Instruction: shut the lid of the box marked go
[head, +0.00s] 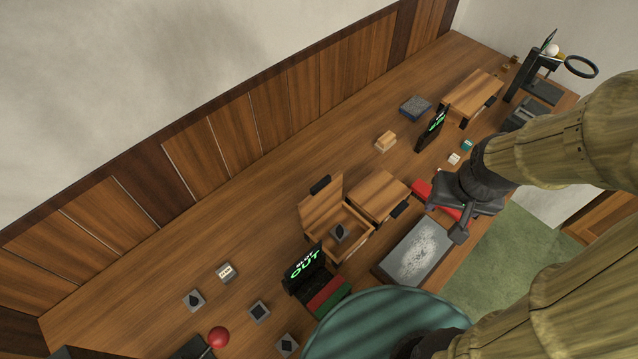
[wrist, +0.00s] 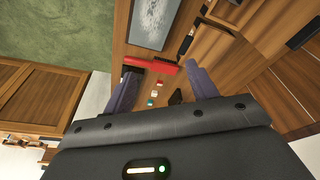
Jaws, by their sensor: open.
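In the head view an open wooden box (head: 352,246) stands mid-table with its lid (head: 322,208) raised and a dark-marked grey block (head: 339,232) inside. Beside it is a wooden box with its lid down (head: 378,193) and a dark handle. A third wooden box (head: 472,92), also apparently closed, stands farther back. I cannot read "go" on any box. My gripper (head: 446,222) is open and empty, above the table's front edge, right of the two nearer boxes. In the wrist view its fingers (wrist: 164,84) are spread above the table, with wooden boxes to the right.
A black sign reading "OUT" (head: 304,264) stands near the open box; another green-lettered sign (head: 432,130) stands farther back. A red object (head: 421,189) and a grey framed panel (head: 412,252) lie near my gripper. Several small blocks are scattered. The table's back strip is mostly clear.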

